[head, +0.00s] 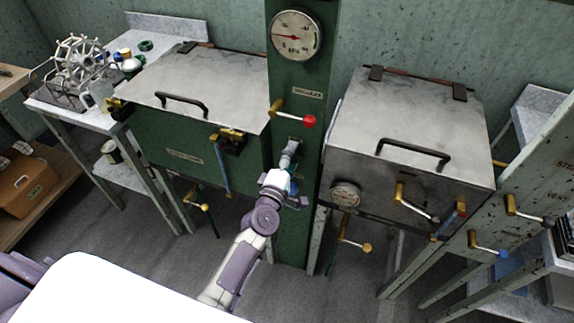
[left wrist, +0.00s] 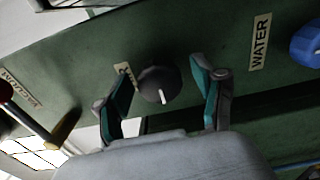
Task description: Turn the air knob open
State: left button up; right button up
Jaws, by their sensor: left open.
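A round black knob (left wrist: 160,88) with a white pointer mark sits on the green panel in the left wrist view. The mark points toward the bottom of that picture. A small label beside it is partly hidden by a finger and cannot be read fully. My left gripper (left wrist: 162,70) is open, with one finger on each side of the knob in the picture. No contact shows, and the depth between fingers and knob is hard to tell. In the head view my left gripper (head: 289,152) is at the green column (head: 296,215) and hides the knob. My right gripper is not in view.
A red-tipped lever (head: 308,121) sits above the gripper, under a pressure gauge (head: 297,35). In the left wrist view, a blue knob (left wrist: 306,45) is beyond the WATER label (left wrist: 260,42). Lidded basins stand left (head: 200,78) and right (head: 405,110) of the column.

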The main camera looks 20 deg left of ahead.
pick_arm(q)
jog(key=s, duration=1.1)
jog(key=shift+s+a, duration=0.2)
jog(key=shift+s, duration=0.2)
jog(key=s+d+f+m+g+h, duration=0.1)
jog(key=s+f+m+g, duration=0.35)
jog(key=f, duration=0.95)
jog(key=s+f+m+g+h, duration=0.1)
jog(key=s+f+m+g, duration=0.35)
jog(key=f, duration=1.05)
jog(key=s+a+f+m+g+y, duration=0.1)
jog(key=s+a+f+m+g, duration=0.1)
jog(key=s+f, duration=0.4)
jog(key=s+a+f+m+g, duration=0.2)
jog(key=s+f+m, duration=0.3)
jog(key=s, duration=0.9)
jog(key=s+a+f+m+g+y, duration=0.1)
jog(key=s+a+f+m+g, duration=0.2)
jog(key=s+f, duration=0.3)
jog(key=s+m+g, duration=0.1)
jog(key=s, duration=0.3)
jog(key=shift+s+f+y, duration=0.25)
jog(key=shift+f+y, duration=0.05)
